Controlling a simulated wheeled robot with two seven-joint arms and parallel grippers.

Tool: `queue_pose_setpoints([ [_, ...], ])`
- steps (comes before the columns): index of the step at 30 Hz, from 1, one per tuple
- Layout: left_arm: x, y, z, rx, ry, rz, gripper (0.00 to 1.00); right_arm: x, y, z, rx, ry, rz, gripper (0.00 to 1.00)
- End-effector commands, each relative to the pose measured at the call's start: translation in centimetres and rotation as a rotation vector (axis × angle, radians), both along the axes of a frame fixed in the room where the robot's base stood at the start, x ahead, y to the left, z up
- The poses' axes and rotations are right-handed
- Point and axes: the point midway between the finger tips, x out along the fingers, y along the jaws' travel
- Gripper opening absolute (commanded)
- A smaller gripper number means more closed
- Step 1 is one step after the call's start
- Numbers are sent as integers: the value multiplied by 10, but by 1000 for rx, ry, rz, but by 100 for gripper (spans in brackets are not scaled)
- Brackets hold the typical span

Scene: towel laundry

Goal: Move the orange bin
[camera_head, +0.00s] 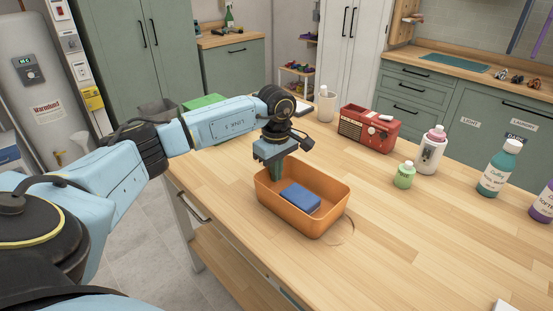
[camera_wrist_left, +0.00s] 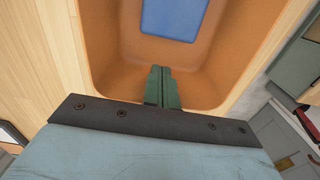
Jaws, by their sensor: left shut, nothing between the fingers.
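The orange bin (camera_head: 309,218) stands upright on the wooden table, near its left edge. A blue folded towel or block (camera_head: 300,198) lies inside it. My left gripper (camera_head: 274,184) points down at the far left end of the bin, with its shut fingers at or just inside the rim and nothing held. In the left wrist view the shut fingers (camera_wrist_left: 161,88) are over the inside of the bin (camera_wrist_left: 105,50), and the blue item (camera_wrist_left: 173,18) lies beyond them. Whether the fingers touch the bin wall cannot be told. My right gripper is not in view.
A green box (camera_head: 205,104) stands behind my left arm.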

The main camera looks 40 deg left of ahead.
Motion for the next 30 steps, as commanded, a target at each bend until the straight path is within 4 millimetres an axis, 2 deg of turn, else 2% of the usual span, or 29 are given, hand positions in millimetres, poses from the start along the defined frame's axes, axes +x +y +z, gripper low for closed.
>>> queue_pose_setpoints([
  [1,0,0,-5,0,1,0,0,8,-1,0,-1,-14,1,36],
  [5,0,0,-10,0,1,0,0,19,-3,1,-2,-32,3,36],
  [14,0,0,-11,-1,0,0,0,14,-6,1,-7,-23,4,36],
  [17,1,7,-11,1,0,4,0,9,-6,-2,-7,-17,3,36],
  [20,3,27,-12,3,-1,8,0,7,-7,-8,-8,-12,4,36],
  [30,6,121,-11,2,-2,11,0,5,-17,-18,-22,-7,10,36],
])
